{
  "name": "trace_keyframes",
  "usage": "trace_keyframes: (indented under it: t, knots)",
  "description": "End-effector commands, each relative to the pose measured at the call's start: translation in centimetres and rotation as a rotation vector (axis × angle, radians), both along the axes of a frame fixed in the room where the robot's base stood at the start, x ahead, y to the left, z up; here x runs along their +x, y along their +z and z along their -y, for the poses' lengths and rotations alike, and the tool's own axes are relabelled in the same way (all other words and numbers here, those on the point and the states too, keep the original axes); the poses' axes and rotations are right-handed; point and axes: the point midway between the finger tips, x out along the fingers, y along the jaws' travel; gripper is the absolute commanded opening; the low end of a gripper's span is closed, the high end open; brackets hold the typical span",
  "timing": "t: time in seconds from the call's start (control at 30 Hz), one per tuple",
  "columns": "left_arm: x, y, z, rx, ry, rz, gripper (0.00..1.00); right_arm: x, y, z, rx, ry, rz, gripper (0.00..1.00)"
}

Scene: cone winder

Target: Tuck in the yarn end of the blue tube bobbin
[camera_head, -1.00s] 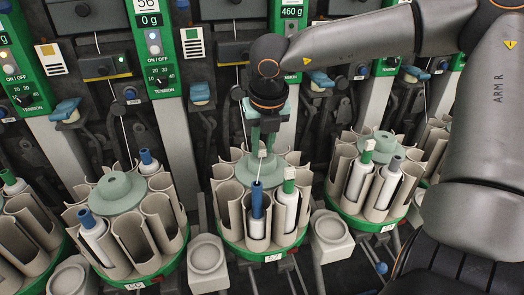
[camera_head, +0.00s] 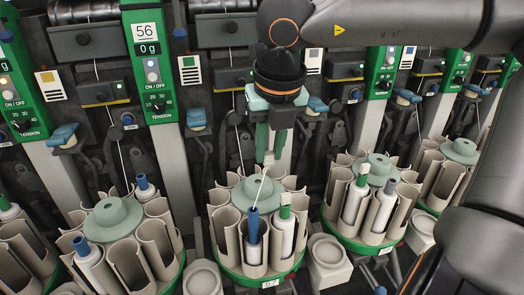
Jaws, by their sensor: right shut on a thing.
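The blue tube bobbin (camera_head: 253,230) stands upright in a front pocket of the middle round magazine (camera_head: 228,258). A pale yarn end (camera_head: 261,186) runs from its top up to my right gripper (camera_head: 268,156). The right gripper comes down from above, behind and a little right of the tube top, with green fingers shut on the yarn end. The fingertips are above the tube and apart from it. My left gripper is not in view.
A green-topped bobbin (camera_head: 285,225) stands close on the right of the blue tube. The magazine's green hub (camera_head: 256,190) is just behind. Other magazines stand left and right, and the winder's panels (camera_head: 150,60) rise behind.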

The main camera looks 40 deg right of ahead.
Motion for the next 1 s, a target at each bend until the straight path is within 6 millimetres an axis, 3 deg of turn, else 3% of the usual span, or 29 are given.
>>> trace_keyframes:
  t: [0.2, 0.4, 1.0]
  knots:
    - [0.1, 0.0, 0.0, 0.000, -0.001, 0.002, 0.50, -3.3, 1.7, -1.8, -0.001, 0.001, 0.004, 0.01]
    - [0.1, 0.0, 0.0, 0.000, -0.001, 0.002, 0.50, -5.0, 2.6, -2.8, 0.000, 0.000, 0.002, 0.01]
    - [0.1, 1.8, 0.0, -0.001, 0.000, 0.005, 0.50, -5.7, 5.4, -3.1, 0.000, -0.001, 0.000, 0.01]
